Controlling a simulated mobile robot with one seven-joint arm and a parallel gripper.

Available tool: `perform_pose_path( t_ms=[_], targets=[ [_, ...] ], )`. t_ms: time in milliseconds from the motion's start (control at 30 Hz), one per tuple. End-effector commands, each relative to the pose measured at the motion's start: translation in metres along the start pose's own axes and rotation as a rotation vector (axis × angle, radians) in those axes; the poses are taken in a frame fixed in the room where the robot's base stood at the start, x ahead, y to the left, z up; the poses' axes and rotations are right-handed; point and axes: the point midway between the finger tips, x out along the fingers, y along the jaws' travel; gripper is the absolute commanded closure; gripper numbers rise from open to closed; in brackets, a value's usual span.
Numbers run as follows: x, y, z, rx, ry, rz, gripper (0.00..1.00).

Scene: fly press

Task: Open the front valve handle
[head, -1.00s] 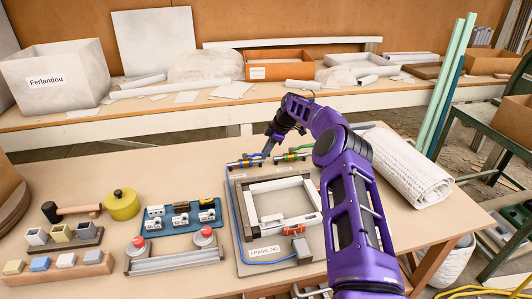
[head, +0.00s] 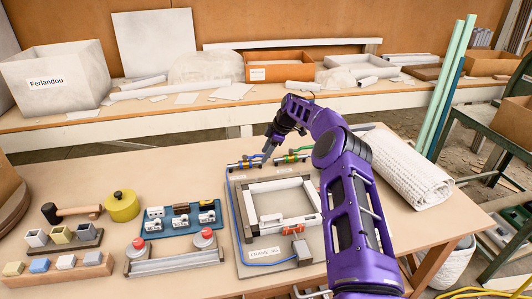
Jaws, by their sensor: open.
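Two small valves sit at the back of the grey panel. The left valve (head: 243,164) has a blue handle (head: 254,157); the right valve (head: 291,159) has a green handle (head: 299,150). Which of them is the front valve is not clear from this view. My gripper (head: 267,154) points down from my purple arm, between the two valves and close to the right end of the blue handle. Its jaws are open. The fingertips are small and dark, so contact with the blue handle cannot be told.
The grey panel (head: 237,222) carries a white square frame (head: 262,186) and a blue hose. A rolled white cloth (head: 408,170) lies right of my arm. A blue tray of switches (head: 180,219), red-knobbed parts and a yellow pot (head: 122,206) stand to the left. The table behind the valves is mostly clear.

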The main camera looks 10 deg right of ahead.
Motion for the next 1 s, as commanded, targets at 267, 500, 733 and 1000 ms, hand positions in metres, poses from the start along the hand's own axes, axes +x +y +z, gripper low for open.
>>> perform_pose_path(
  t_ms=[267,500,733,1000],
  targets=[
    [-0.049,0.002,0.001,0.0,-0.002,0.005,0.5],
    [-0.109,0.001,0.0,0.0,-0.002,0.004,0.5],
    [-0.153,0.001,0.0,0.001,-0.001,0.002,0.5],
    [-0.172,0.0,0.0,0.0,-0.001,0.001,0.5]
  ],
)
